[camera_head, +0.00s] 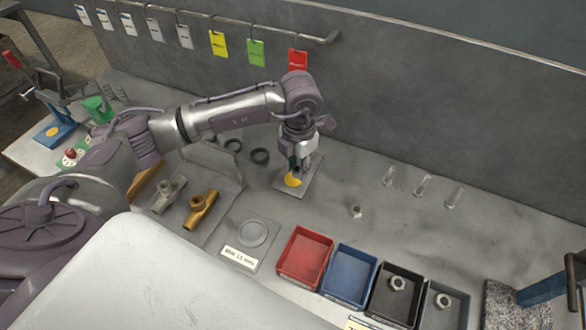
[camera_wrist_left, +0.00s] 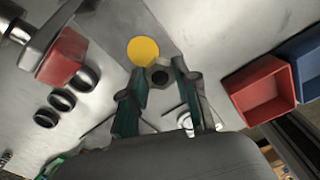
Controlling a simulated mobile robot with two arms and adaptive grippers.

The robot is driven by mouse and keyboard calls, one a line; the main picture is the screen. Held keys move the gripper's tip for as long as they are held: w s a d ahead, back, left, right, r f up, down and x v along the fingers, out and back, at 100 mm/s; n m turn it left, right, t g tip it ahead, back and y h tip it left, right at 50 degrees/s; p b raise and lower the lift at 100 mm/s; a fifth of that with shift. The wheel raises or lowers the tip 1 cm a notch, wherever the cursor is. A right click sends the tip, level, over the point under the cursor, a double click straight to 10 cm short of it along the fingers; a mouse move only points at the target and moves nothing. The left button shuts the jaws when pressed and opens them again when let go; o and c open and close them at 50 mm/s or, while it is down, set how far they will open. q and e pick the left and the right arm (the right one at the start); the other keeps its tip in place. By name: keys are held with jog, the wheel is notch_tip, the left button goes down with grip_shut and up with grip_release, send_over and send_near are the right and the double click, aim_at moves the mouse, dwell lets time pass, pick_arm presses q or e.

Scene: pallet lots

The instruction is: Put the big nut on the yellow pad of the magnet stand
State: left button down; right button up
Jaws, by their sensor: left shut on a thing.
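My left gripper (camera_head: 304,160) is above the grey plate (camera_head: 312,187) with a yellow pad (camera_head: 292,181), near the back of the bench. In the left wrist view its fingers (camera_wrist_left: 160,82) are closed on a dark nut (camera_wrist_left: 160,77) with a round hole. The nut appears just beside the yellow pad (camera_wrist_left: 143,50) in that view; I cannot tell whether it touches the plate. In the head view the gripper largely hides the held nut and part of the plate. My right gripper is not clearly in view.
Red (camera_head: 304,257), blue (camera_head: 349,275) and dark bins stand in front. Nuts lie in the two dark bins (camera_head: 397,283) (camera_head: 443,300). A smaller nut (camera_head: 355,211) and bolts (camera_head: 422,185) stand to the right. Black rings (camera_head: 260,156) lie left of the plate.

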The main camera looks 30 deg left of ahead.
aim_at(293, 179)
pick_arm(q)
jog(key=shift+w+a+f, duration=0.85)
jog(key=shift+a, duration=0.2)
notch_tip(293, 179, down, 3)
jog(key=shift+f+p, duration=0.15)
jog(key=shift+p, duration=0.5)
jog(key=shift+f, duration=0.35)
jog(key=shift+f, duration=0.15)
jog(key=c, duration=0.9)
grip_release()
jog(key=shift+o, duration=0.2)
